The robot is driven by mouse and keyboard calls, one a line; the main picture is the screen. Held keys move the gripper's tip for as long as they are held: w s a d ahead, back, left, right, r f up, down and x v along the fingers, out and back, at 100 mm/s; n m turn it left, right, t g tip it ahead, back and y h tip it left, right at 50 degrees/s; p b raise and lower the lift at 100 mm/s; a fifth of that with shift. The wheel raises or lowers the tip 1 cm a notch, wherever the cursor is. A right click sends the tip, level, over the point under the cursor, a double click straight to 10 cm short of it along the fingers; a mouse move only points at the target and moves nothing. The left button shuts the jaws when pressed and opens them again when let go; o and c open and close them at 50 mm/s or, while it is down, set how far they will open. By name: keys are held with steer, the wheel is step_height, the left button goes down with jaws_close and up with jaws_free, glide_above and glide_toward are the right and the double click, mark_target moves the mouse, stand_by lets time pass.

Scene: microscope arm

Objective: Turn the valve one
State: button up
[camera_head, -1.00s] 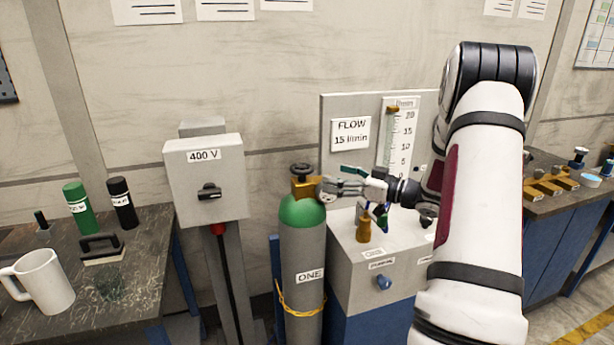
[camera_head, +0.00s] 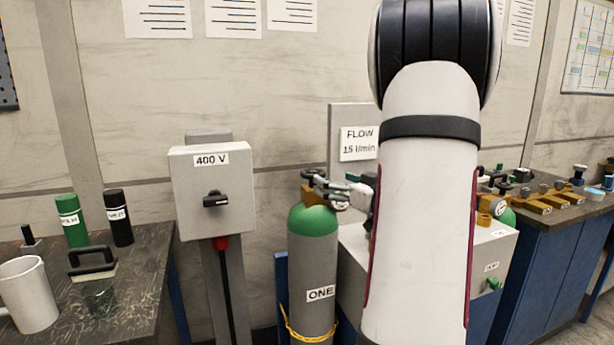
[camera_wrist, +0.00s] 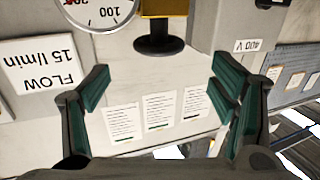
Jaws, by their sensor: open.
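Gas cylinder ONE (camera_head: 314,262) is grey with a green shoulder and stands upright at the centre of the head view. Its valve has a dark handwheel (camera_head: 312,174), partly covered by my gripper (camera_head: 322,186). In the wrist view, upside down, the black handwheel (camera_wrist: 160,45) shows under a brass body (camera_wrist: 163,9) at the top. My gripper also shows there (camera_wrist: 161,78), open, its green-padded fingers left and right with nothing between them. The handwheel lies between the finger directions, near the tips; contact cannot be told.
A pressure gauge (camera_wrist: 97,10) sits beside the brass body. The 400 V switch box (camera_head: 213,190) stands left of the cylinder. A bench with a mug (camera_head: 29,295) is at far left. My arm hides much of the grey cabinet (camera_head: 494,262) at right.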

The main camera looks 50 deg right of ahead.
mark_target(312, 171)
steer(key=x, duration=1)
steer(key=shift+b, duration=0.35)
steer(key=c, duration=1.2)
